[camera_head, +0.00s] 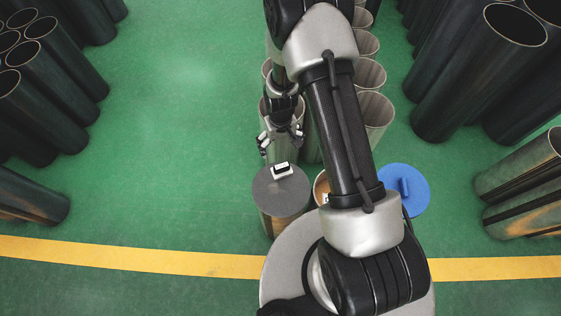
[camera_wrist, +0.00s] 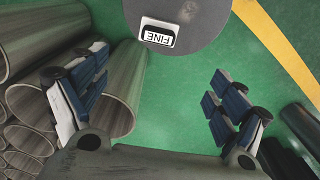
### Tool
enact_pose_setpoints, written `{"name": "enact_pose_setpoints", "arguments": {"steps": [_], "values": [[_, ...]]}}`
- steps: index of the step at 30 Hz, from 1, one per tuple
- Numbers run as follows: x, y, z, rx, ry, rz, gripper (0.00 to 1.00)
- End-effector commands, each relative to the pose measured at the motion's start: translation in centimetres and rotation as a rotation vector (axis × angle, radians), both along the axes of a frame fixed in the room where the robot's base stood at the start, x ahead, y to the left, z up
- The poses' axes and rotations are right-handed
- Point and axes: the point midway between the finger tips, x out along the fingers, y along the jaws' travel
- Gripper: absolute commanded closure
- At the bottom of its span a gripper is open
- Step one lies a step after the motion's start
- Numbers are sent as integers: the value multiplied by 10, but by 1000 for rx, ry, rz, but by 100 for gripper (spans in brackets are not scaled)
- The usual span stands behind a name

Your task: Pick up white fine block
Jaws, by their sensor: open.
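The white fine block (camera_head: 281,170) lies on the grey round lid (camera_head: 268,196) of a cylinder in the head view. In the wrist view the block (camera_wrist: 158,33) shows the word FINE, upside down, on its white face, near the top edge on the grey disc (camera_wrist: 207,40). My gripper (camera_head: 282,138) hangs just behind the block in the head view, apart from it. In the wrist view my gripper (camera_wrist: 155,95) has its two fingers spread wide with only green floor and a pipe edge between them.
A blue round lid (camera_head: 404,190) stands to the right, with an open cylinder (camera_head: 322,188) between the lids, partly hidden by my arm. Pale pipes (camera_head: 374,112) stand behind. Dark pipes (camera_head: 445,100) crowd the right and others (camera_head: 55,75) the left. The green floor at left is clear.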

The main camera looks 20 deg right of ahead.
Motion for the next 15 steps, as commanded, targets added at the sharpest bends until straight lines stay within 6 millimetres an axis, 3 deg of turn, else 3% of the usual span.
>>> {"name": "enact_pose_setpoints", "arguments": {"steps": [5, 15], "values": [[-3, 0, -25, 0, 8, 2, 10], [-3, 0, -98, 0, 8, 1, 10]]}}
